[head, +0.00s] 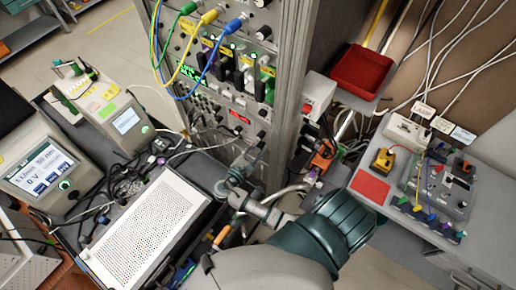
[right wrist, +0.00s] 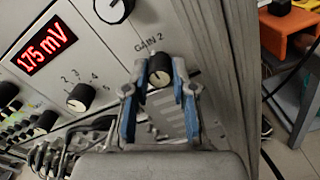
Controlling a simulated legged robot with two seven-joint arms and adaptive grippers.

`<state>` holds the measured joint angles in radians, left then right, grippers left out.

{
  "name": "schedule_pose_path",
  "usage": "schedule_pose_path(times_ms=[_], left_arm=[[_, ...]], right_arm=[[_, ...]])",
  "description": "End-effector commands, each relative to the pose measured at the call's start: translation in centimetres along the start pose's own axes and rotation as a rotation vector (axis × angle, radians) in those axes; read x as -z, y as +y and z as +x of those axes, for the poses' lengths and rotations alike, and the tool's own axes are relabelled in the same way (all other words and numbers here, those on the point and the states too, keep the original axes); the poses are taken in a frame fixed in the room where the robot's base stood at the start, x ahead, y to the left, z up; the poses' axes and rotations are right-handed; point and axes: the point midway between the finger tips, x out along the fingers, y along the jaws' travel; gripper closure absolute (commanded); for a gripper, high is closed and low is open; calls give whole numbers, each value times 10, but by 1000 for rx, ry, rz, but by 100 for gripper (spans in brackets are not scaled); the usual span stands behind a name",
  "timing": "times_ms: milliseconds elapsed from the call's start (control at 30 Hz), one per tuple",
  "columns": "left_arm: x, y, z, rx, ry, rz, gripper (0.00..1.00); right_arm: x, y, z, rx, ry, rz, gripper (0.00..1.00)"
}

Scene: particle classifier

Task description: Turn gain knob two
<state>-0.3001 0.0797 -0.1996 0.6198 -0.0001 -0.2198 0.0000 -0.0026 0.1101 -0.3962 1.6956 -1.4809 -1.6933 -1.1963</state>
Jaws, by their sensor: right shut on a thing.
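Gain knob two (right wrist: 160,69) is a black round knob with a pale cap, under the printed label "GAIN 2" on a light panel in the right wrist view. My right gripper (right wrist: 160,82) has its two blue-padded fingers on either side of this knob and is shut on it. In the head view my right gripper (head: 243,168) reaches the lower front of the equipment rack (head: 288,80). The knob is too small and covered there to make out clearly. My left gripper is in neither view.
A red mV display (right wrist: 47,46) and a numbered selector knob (right wrist: 80,97) sit left of the gripped knob. A perforated white case (head: 150,225) lies left of my arm.

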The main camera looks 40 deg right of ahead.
Motion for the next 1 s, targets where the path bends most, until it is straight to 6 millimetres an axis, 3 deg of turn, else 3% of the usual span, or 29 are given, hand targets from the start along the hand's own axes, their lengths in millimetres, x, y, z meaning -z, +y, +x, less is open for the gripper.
schedule_pose_path(times_ms=[467, 1000], left_arm=[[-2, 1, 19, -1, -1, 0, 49], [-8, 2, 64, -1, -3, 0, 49]], right_arm=[[3, -1, -1, 2, 2, 455, 100], [6, -2, -2, 5, 2, 966, 100]])
